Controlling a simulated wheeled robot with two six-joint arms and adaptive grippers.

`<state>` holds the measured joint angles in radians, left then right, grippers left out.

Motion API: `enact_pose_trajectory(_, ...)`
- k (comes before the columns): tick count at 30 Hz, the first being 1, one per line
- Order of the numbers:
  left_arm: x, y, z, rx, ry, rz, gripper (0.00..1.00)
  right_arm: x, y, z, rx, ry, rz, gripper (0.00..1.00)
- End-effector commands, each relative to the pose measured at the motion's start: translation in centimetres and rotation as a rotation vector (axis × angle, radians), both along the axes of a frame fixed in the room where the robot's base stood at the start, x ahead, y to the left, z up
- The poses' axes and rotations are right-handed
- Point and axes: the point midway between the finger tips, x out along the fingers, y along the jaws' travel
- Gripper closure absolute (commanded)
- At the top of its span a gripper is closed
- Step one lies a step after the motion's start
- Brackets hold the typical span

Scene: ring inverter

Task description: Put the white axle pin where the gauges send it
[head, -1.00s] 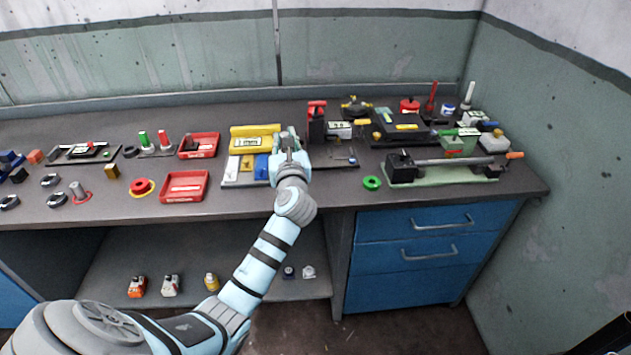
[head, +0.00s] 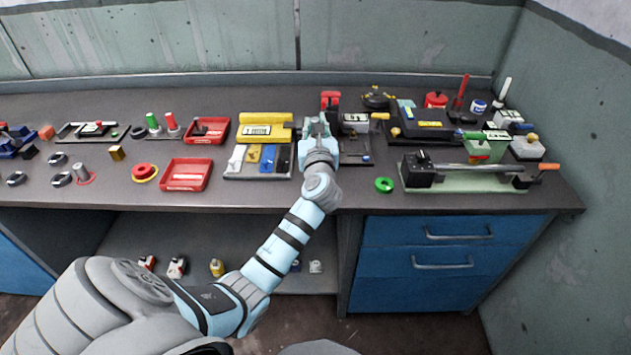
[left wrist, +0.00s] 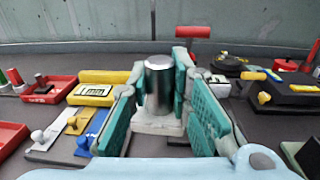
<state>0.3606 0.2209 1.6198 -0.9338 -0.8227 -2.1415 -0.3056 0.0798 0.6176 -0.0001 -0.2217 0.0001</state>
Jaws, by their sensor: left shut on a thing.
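My left gripper (head: 318,128) is over the bench, right of the strip panel and just in front of the red-topped post. In the left wrist view its teal finger pads (left wrist: 160,95) flank a silver metal cylinder (left wrist: 158,85), which stands upright above a pale base. The gripper is shut on this cylinder; whether it is the white axle pin I cannot tell. A white upright rod (head: 503,92) stands at the back right. My right gripper is not in view.
The panel (head: 230,175) carries white, yellow and blue strips below a yellow gauge block (head: 264,130). A red tray (head: 187,174) lies to its left. A long bench fixture (head: 480,182) and a green ring (head: 384,185) are to the right. The red-topped post (head: 330,102) is close behind my gripper.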

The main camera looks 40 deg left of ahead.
Motion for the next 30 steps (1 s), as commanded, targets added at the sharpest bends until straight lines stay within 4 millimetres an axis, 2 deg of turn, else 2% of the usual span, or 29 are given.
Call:
enact_pose_trajectory(1, 0.0, 0.0, -2.5, 0.000, 0.005, 0.001, 1.00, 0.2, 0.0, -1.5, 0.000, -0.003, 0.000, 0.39)
enact_pose_trajectory(6, 0.0, 0.0, -8.8, 0.000, 0.004, 0.000, 1.00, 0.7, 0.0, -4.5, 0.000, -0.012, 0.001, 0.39)
enact_pose_trajectory(15, 0.0, 0.0, -14.1, 0.002, 0.003, 0.000, 1.00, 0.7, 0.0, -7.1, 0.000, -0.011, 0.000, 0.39)
enact_pose_trajectory(18, 0.0, 0.0, -15.3, 0.000, 0.001, 0.000, 1.00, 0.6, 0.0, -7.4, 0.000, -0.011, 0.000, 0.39)
enact_pose_trajectory(25, 0.0, 0.0, -15.1, 0.001, -0.001, 0.000, 1.00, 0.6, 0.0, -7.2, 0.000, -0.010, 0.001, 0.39)
enact_pose_trajectory(30, 0.0, 0.0, -15.6, 0.001, -0.001, 0.000, 1.00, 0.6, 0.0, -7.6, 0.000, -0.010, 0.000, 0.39)
